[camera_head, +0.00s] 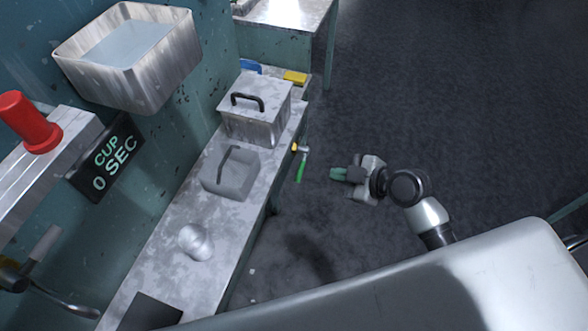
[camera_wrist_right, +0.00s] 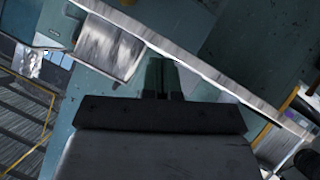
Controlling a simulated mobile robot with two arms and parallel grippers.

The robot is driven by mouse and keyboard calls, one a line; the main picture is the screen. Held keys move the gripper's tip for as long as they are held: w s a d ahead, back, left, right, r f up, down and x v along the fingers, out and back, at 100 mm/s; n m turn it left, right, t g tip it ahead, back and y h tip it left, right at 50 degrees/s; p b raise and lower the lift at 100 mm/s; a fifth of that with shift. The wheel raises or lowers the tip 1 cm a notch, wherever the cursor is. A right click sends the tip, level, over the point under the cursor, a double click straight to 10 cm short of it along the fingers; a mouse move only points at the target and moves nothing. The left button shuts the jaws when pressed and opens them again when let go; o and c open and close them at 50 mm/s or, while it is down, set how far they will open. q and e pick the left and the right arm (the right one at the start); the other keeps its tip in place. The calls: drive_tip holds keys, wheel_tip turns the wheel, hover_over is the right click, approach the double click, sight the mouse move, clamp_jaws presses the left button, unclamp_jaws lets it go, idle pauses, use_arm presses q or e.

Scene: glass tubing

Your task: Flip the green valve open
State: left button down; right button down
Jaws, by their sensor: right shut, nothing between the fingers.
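The green valve (camera_head: 301,171) is a small green lever with a brass-coloured end, at the front edge of the bench below the lidded metal box. Its handle hangs down at a slight tilt. My right gripper (camera_head: 338,174) is shut and empty, to the right of the valve and apart from it, with its fingers pointing left toward it. In the right wrist view, the shut fingers (camera_wrist_right: 161,78) point toward the bench edge. I cannot make out the valve in that view. My left gripper is not in view.
The lidded metal box (camera_head: 258,122) stands on the narrow bench (camera_head: 182,235). A metal basin (camera_head: 130,85), a cup timer sign (camera_head: 105,158) and a red knob (camera_head: 30,122) are at left. Open dark floor lies right.

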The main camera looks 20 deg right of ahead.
drive_tip(key=d+f+p+x, duration=0.2)
drive_tip(key=x, duration=1)
drive_tip(key=shift+w+a+f, duration=0.15)
drive_tip(key=shift+w+f, duration=0.1)
drive_tip(key=shift+f, duration=0.1)
